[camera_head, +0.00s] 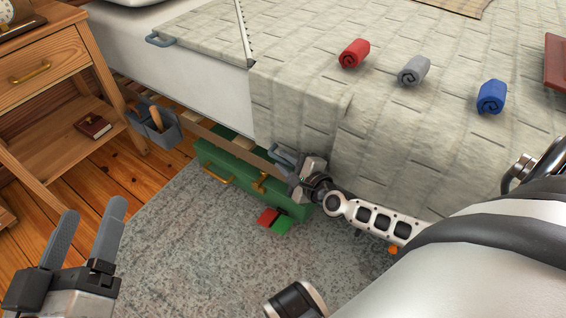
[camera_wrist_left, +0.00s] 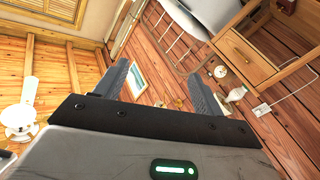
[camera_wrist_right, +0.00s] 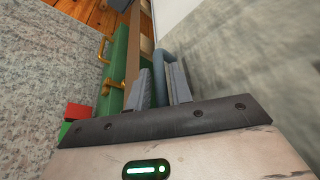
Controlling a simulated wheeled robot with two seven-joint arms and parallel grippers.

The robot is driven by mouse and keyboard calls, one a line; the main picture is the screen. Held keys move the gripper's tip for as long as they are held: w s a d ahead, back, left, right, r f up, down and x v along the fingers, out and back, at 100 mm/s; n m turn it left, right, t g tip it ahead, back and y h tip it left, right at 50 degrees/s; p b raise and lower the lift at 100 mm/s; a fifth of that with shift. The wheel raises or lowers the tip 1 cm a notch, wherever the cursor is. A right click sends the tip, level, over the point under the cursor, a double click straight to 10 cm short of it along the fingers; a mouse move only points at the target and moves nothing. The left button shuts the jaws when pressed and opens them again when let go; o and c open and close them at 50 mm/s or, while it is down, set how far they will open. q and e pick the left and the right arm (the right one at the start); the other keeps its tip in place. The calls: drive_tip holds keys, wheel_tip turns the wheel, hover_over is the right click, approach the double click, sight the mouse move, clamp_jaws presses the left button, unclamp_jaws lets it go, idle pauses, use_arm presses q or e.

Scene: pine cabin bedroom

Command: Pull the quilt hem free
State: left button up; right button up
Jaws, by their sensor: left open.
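The pale quilt (camera_head: 330,40) covers the bed and hangs down its near side. A blue-grey handle (camera_wrist_right: 164,62) sits at the hanging quilt's lower left corner; it also shows in the head view (camera_head: 279,152). My right gripper (camera_head: 292,170) is at this handle; in the right wrist view its fingers (camera_wrist_right: 160,85) are close together with the handle's bar between them, and they look shut on it. A second blue-grey handle (camera_head: 160,40) is at the quilt's far left edge. My left gripper (camera_head: 88,235) is open and empty, well left of the bed; its spread fingers also show in the left wrist view (camera_wrist_left: 160,85).
A green case (camera_head: 228,172) stands on the grey rug (camera_head: 180,235) by the bed, with red and green blocks (camera_head: 273,219) beside it. Rolled red (camera_head: 354,53), grey (camera_head: 414,69) and blue (camera_head: 491,96) cloths lie on the quilt. A wooden nightstand (camera_head: 45,75) is at left.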

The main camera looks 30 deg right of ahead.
drive_tip(key=shift+w+f, duration=0.1)
drive_tip(key=shift+w, duration=0.5)
use_arm(q)
drive_tip(key=shift+w+r+m, duration=0.15)
drive_tip(key=shift+r+m, duration=0.15)
drive_tip(key=shift+r, duration=0.05)
use_arm(e)
clamp_jaws()
drive_tip(key=shift+a, duration=0.1)
